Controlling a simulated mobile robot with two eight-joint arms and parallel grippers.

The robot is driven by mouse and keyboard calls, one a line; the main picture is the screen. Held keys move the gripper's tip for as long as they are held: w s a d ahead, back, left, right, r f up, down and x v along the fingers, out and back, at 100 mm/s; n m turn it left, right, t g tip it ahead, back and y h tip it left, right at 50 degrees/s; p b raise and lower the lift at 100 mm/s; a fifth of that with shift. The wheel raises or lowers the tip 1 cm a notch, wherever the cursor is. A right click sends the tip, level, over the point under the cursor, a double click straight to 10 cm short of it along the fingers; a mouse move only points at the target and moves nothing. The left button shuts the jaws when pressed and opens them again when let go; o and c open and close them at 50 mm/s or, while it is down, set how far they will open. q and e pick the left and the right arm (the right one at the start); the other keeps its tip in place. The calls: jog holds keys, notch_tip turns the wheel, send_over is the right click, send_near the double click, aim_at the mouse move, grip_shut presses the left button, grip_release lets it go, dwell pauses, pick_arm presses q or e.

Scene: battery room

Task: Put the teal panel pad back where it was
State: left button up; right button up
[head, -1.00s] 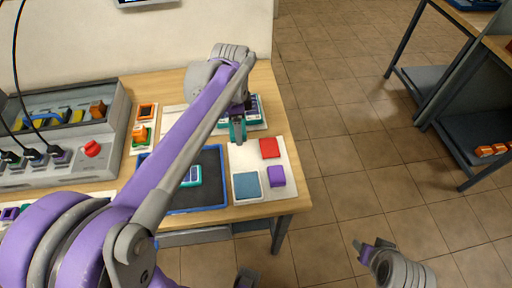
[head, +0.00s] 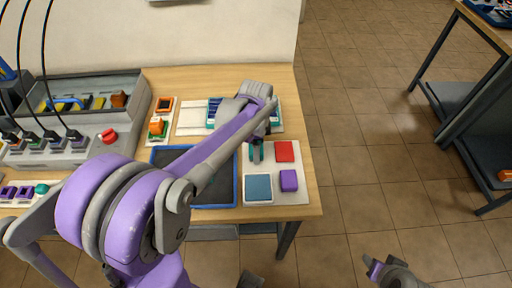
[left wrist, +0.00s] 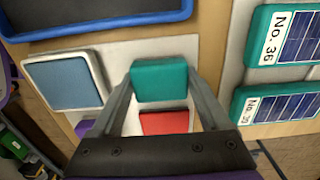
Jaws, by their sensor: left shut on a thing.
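My left gripper (head: 256,152) is shut on the teal pad, which shows between its fingers in the left wrist view (left wrist: 160,80). The pad is over the upper left part of a white board (head: 268,146), beside the red pad (head: 285,151). I cannot tell whether it touches the board. The board also bears a purple pad (head: 289,181) and a blue pad (head: 258,188) in a white frame. My right gripper (head: 374,267) is low at the right, away from the table; its jaw state is unclear.
A blue-rimmed dark tray (head: 226,206) lies left of the board, partly hidden by my left arm. Teal-framed solar panels (left wrist: 285,35) stand close on the board's other side. A grey console (head: 75,130) with cables is at the left.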

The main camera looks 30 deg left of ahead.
pick_arm(q)
jog(key=shift+f, duration=0.15)
jog(key=o, duration=1.2)
jog(key=shift+c, duration=0.2)
jog(key=shift+r, duration=0.4)
notch_tip(320, 180, up, 12)
jog(key=p, duration=0.1)
jog(key=shift+f, duration=0.2)
jog(key=shift+s, duration=0.1)
